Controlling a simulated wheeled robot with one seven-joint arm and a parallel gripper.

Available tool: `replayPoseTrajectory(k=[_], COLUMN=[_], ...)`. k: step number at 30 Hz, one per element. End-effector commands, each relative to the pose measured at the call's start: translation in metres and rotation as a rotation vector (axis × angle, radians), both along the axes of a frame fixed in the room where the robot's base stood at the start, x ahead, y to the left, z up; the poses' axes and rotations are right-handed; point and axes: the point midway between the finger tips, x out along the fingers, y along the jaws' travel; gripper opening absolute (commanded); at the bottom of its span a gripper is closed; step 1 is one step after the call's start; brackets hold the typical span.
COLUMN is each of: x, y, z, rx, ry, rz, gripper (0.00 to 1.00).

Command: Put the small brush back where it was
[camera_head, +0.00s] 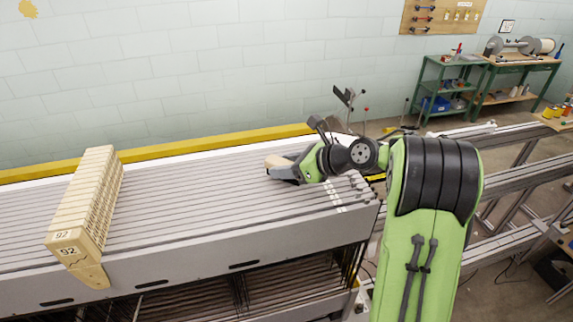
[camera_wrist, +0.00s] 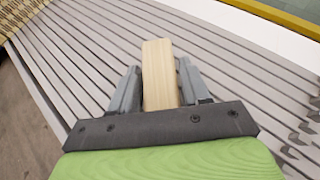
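The small brush shows as a pale wooden block-like piece (camera_wrist: 160,72) between the two grey fingers of my gripper (camera_wrist: 154,88) in the wrist view. The fingers lie along both sides of it and its far end sticks out past them. In the head view my gripper (camera_head: 281,172) is over the slatted top of the machine, with the tan end of the brush (camera_head: 272,161) showing at its tip. Bristles are not visible. I cannot tell whether the brush touches the slats.
The grey slatted bed (camera_head: 200,190) runs across the view. A long row of beige blocks marked 92 (camera_head: 85,205) stands on its left part. A yellow rail (camera_head: 160,152) borders the far side. Green shelving (camera_head: 445,85) and a workbench (camera_head: 515,62) stand at the back right.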

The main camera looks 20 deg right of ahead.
Motion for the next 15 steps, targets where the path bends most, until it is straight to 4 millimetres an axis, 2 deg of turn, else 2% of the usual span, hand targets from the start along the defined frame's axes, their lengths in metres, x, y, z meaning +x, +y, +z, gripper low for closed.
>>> replayPoseTrajectory(k=[1,3,12,15], x=[0.0000,0.0000,0.0000,-0.0079], y=[0.0000,0.0000,0.0000,-0.0100], z=[0.0002,0.0002,0.0032,0.0101], rx=[0.000,0.000,-0.002,-0.002], ry=[0.000,0.000,-0.002,-0.002], rz=[0.000,0.000,0.000,-0.004], gripper=[0.55,0.65,0.65,0.65])
